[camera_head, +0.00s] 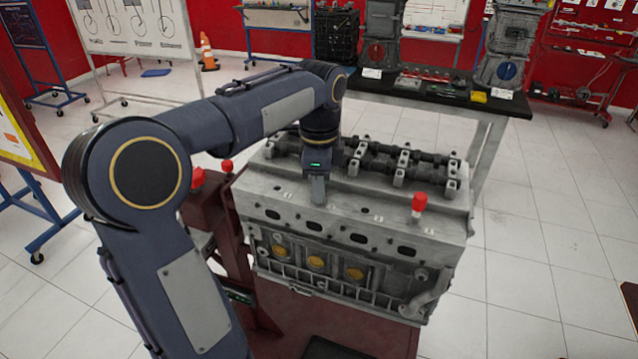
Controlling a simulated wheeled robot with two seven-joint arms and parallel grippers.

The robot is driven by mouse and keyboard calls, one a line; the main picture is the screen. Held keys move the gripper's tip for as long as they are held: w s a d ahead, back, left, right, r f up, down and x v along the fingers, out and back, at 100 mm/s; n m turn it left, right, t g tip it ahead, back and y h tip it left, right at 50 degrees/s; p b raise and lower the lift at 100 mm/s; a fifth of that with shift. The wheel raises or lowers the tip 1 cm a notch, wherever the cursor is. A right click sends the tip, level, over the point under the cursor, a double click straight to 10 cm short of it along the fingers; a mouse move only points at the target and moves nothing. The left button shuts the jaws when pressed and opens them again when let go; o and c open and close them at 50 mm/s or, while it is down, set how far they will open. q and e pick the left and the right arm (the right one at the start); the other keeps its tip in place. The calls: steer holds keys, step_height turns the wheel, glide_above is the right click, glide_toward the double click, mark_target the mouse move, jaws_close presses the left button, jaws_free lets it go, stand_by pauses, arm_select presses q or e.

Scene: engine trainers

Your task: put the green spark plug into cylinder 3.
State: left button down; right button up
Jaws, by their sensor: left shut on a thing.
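My left gripper (318,190) points down at the top of the engine (345,225), over the plug row near its front edge. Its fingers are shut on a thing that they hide. No green spark plug shows elsewhere, so the held thing is most likely the green spark plug. I cannot tell whether it touches the engine. A red-topped plug (419,202) stands upright at the right end of the row. The small number marks beside the plug holes are too small to read, so I cannot tell which is cylinder 3. My right gripper is not in view.
Two red-topped things (198,178) (227,165) stand on a dark red stand left of the engine. Black camshafts (400,160) run along the engine's top, behind the gripper. A bench (440,92) with engine parts stands behind.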

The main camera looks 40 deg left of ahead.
arm_select(q)
steer(key=shift+f, duration=0.15)
steer(key=c, duration=1.2)
jaws_free()
steer(key=shift+o, duration=0.2)
step_height(320, 180, up, 8)
steer(key=shift+f, duration=0.1)
steer(key=shift+s, duration=0.1)
